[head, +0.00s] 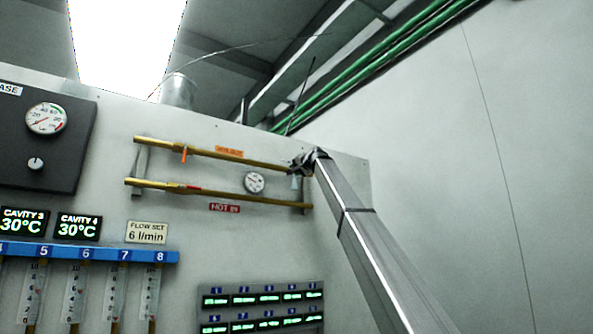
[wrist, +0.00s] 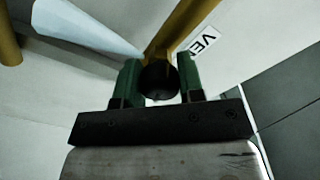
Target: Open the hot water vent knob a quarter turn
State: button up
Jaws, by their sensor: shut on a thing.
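The vent knob (wrist: 158,80) is a small dark round knob at the end of a brass pipe in the wrist view. My gripper (wrist: 160,85) has its two green fingers on either side of the knob and is shut on it. A white label with the letters "VE" (wrist: 201,41) is on the wall just right of the pipe. In the head view my gripper (head: 303,163) is at the right end of the upper brass pipe (head: 225,154), and it hides the knob there. The red "HOT IN" label (head: 224,208) is below the lower pipe.
A lower brass pipe (head: 230,195) runs under the upper one, with a round gauge (head: 254,182) between them. A pale cone-shaped thing (wrist: 85,30) is close on the left in the wrist view. The wall to the right is clear.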

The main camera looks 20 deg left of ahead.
jog(key=n, duration=1.1)
dwell(0.5)
jog(key=o, duration=0.9)
jog(key=shift+d, duration=0.1)
jog(key=v, duration=1)
jog(key=shift+s+d+f, duration=0.25)
jog(key=shift+d, duration=0.05)
